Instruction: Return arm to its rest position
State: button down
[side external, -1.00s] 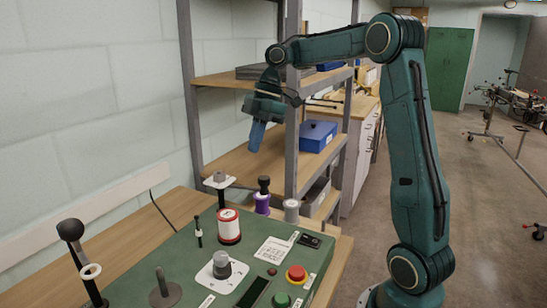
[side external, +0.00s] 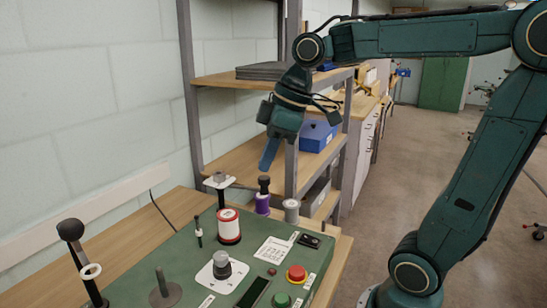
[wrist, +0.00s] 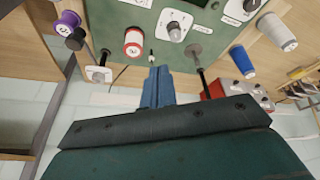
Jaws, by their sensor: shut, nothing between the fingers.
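My gripper (side external: 268,155) hangs in the air in the side view, in front of the shelf unit and above and behind the green panel (side external: 180,265). Its two blue fingers are together with nothing between them, and they touch nothing. In the wrist view, the shut fingers (wrist: 158,86) point toward the edge of the panel. A white spool with red ends (side external: 228,227) stands upright on the panel, apart from the gripper. It also shows in the wrist view (wrist: 133,42).
The shelf unit (side external: 292,175) with a blue box (side external: 318,136) stands behind the gripper. A purple spool (side external: 262,203) and a grey spool (side external: 291,210) stand behind the panel. A black-knobbed lever (side external: 72,232) rises at left. Open floor lies at right.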

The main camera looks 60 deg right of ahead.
jog(key=s+f+m+t+h, duration=0.1)
jog(key=s+f+m, duration=0.4)
jog(key=s, duration=0.6)
jog(key=shift+s+a+m+t+h, duration=0.2)
jog(key=shift+s+m+t+h, duration=0.1)
jog(key=shift+m+t+h, duration=0.15)
